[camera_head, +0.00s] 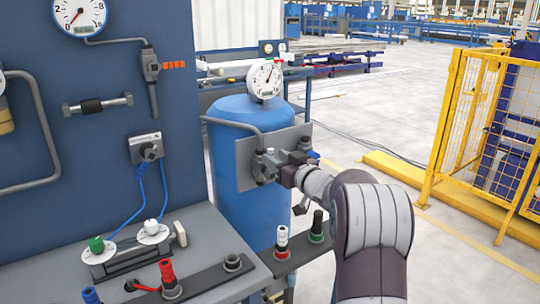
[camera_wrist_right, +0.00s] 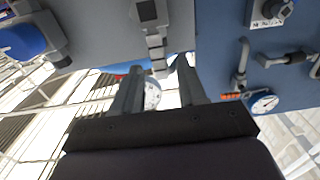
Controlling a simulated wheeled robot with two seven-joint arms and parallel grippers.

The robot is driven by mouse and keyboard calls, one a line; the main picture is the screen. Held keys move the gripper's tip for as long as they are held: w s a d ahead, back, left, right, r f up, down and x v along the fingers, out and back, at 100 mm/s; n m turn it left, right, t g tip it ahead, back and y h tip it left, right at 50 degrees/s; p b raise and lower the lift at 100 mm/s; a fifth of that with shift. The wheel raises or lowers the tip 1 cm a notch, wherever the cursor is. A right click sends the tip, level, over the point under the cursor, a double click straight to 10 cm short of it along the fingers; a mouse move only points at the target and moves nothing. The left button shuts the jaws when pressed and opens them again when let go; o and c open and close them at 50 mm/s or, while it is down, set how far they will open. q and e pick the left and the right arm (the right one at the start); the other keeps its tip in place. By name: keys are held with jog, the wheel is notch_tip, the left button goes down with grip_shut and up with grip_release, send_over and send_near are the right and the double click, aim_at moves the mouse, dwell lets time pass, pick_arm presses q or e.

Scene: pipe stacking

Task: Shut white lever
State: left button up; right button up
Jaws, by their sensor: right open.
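Two white-topped parts show in the head view. A white knob (camera_head: 151,226) stands on a round white base on the grey bench, beside a green knob (camera_head: 95,244). A white-topped upright handle (camera_head: 282,236) stands on a red base near the tank. I cannot tell which is the white lever. My right gripper (camera_head: 283,172) is at the grey valve fittings (camera_head: 267,166) on the blue tank's plate. In the wrist view my right gripper (camera_wrist_right: 158,76) has its fingers apart, with a grey fitting (camera_wrist_right: 152,35) beyond them. Contact is unclear. My left gripper is out of view.
The blue tank (camera_head: 247,215) carries a pressure gauge (camera_head: 265,79). The blue panel (camera_head: 90,150) rises at left. A yellow fence (camera_head: 470,130) stands right, with open floor before it.

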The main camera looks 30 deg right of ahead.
aim_at(273, 153)
jog(key=shift+w+a, duration=0.1)
jog(key=shift+w, duration=1.7)
grip_shut()
jog(key=shift+r+m+p, duration=0.25)
jog(key=shift+m+p, duration=0.05)
jog(key=shift+p, duration=0.4)
jog(key=d+f+m+p, duration=0.6)
jog(key=m+p, duration=1.1)
jog(key=shift+w+f+m, duration=0.2)
jog(key=shift+f+m, duration=0.1)
jog(key=shift+f, duration=0.1)
grip_release()
jog(key=shift+d, duration=0.1)
